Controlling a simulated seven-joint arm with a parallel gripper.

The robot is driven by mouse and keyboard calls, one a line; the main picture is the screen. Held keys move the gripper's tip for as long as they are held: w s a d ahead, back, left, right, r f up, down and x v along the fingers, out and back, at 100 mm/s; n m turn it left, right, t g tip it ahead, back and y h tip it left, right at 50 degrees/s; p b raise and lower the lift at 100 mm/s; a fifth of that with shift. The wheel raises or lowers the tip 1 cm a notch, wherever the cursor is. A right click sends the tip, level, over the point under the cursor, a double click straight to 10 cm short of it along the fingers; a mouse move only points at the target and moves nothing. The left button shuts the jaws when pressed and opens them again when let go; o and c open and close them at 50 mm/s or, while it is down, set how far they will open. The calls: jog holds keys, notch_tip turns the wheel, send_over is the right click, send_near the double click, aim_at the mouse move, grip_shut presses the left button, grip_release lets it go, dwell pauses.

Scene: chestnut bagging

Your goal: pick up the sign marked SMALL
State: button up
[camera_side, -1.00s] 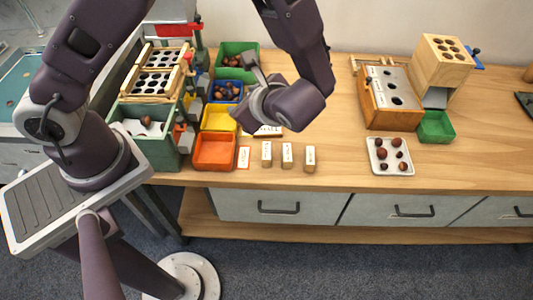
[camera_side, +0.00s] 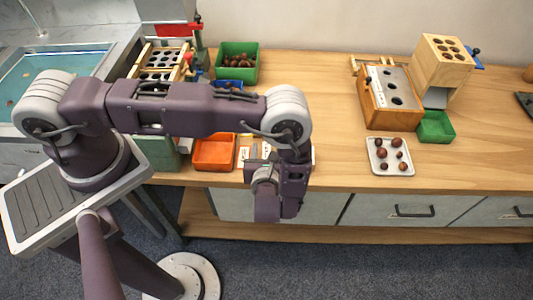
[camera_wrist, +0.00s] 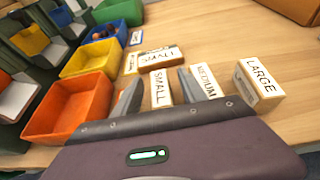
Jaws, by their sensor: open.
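The SMALL sign (camera_wrist: 160,88) is a wooden block with a white label, standing on the table in the wrist view. My gripper (camera_wrist: 160,76) is open, with one finger on each side of the SMALL sign. I cannot tell whether either finger touches it. The MEDIUM sign (camera_wrist: 206,82) stands just right of the right finger, and the LARGE sign (camera_wrist: 260,80) stands further right. In the side view my wrist and forearm hide most of the signs.
An orange bin (camera_wrist: 70,108) lies close left of the fingers, with a yellow bin (camera_wrist: 92,58) behind it. Another labelled block (camera_wrist: 160,58) lies behind the SMALL sign. A white tray (camera_side: 376,168) of chestnuts is right, with clear table between.

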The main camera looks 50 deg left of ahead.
grip_shut()
jog(key=shift+r, duration=0.1)
